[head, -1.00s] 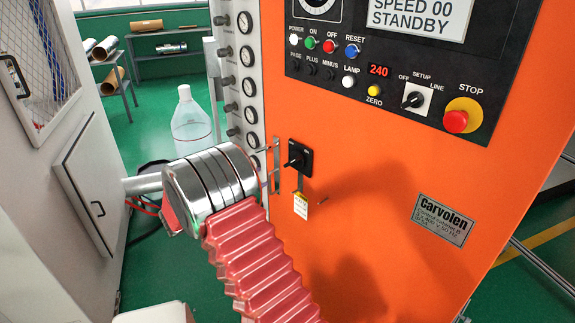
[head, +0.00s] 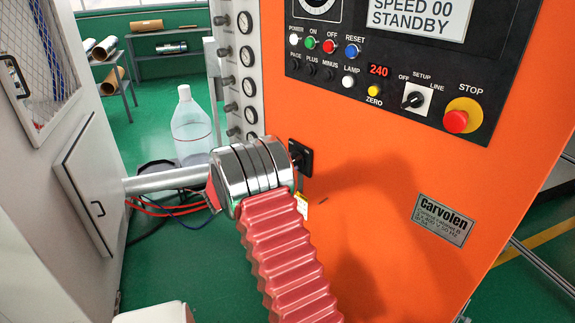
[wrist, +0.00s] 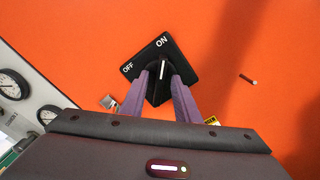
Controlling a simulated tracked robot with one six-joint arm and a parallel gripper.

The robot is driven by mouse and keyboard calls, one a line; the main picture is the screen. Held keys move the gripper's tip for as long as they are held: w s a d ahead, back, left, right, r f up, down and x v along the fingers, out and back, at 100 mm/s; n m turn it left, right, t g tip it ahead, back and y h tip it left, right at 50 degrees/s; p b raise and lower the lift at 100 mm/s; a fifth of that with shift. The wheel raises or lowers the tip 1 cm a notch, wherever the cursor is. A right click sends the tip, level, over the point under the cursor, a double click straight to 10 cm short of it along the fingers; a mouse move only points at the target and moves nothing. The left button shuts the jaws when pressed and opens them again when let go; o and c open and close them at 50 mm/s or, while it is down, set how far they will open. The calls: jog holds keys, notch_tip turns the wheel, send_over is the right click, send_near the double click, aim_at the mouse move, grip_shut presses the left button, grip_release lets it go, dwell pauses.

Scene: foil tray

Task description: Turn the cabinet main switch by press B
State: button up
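The cabinet main switch (wrist: 189,73) is a black square plate on the orange cabinet, tilted in the wrist view, with OFF and ON labels. Its knob (wrist: 163,72) has a white mark running up the picture, in line with ON. My gripper (wrist: 163,76) has one purple finger on each side of the knob. I cannot tell whether the fingers touch it. In the head view, the switch (head: 304,160) is partly hidden behind the chrome end of my arm, and the fingers are not clear there.
A yellow and white tag (head: 302,206) hangs under the switch, partly covered. A column of gauges (head: 246,54) is left of the switch. Above right are a control panel (head: 440,75) and a red stop button (head: 456,121). A clear bottle (head: 190,130) stands behind.

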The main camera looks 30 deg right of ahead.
jog(key=shift+d, duration=0.55)
jog(key=shift+c, duration=0.6)
grip_shut()
jog(key=shift+a, duration=0.1)
